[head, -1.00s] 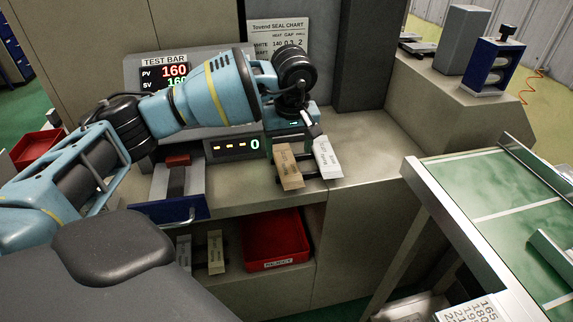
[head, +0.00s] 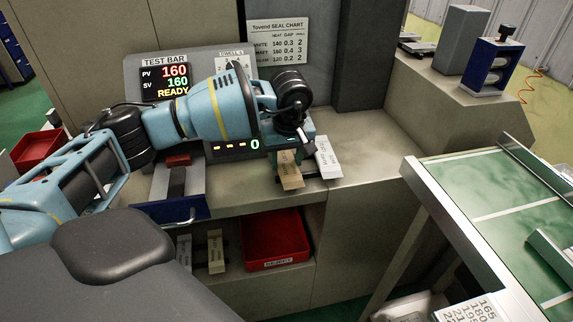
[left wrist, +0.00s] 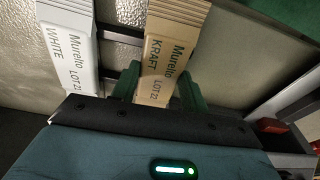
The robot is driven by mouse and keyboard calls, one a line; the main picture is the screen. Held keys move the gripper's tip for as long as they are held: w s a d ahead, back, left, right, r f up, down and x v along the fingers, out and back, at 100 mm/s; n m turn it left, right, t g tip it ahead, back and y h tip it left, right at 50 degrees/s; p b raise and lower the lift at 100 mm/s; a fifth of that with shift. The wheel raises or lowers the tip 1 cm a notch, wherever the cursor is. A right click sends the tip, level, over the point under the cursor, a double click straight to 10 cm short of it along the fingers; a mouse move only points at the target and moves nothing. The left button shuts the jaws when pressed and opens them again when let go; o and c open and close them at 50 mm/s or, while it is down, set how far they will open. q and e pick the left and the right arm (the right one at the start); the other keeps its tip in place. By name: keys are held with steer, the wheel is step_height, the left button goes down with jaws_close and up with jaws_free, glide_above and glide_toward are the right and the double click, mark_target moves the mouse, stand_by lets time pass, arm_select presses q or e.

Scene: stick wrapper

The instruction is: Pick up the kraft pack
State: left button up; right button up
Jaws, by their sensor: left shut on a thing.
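The tan kraft pack (head: 290,172) lies at the front of the small dark rack on the bench, left of the white pack (head: 328,158). In the left wrist view the kraft pack (left wrist: 166,48) reads "Murello KRAFT" and the white pack (left wrist: 68,45) stands apart to its left. My left gripper (head: 293,154) is over the kraft pack's rear end. In the left wrist view its green fingers (left wrist: 160,86) are on both sides of the pack, shut on it. The pack still appears at rack level. My right gripper is out of view.
The test bar panel (head: 165,84) behind my arm reads 160 and READY. A seal chart (head: 277,42) stands at the back. A red reject bin (head: 276,238) sits on the shelf below. The bench top (head: 365,150) right of the packs is clear.

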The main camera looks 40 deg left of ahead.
mark_target(286, 163)
arm_select(q)
steer(key=shift+r, duration=0.1)
steer(key=shift+r, duration=0.45)
steer(key=shift+s+d+r, duration=0.1)
steer(key=shift+s+r, duration=0.05)
steer(key=shift+r, duration=0.5)
steer(key=shift+s+d+r, duration=0.1)
steer(key=shift+s+r, duration=0.05)
steer(key=shift+r, duration=0.45)
steer(key=s+d, duration=0.2)
steer(key=s, duration=0.2)
steer(key=s+d+r, duration=0.1)
steer(key=s+d, duration=0.2)
steer(key=s, duration=0.1)
steer(key=s+d+b, duration=0.1)
steer(key=s+d, duration=0.1)
steer(key=s, duration=0.3)
steer(key=shift+s+d+r, duration=0.1)
steer(key=shift+d+r, duration=0.1)
steer(key=shift+d, duration=0.2)
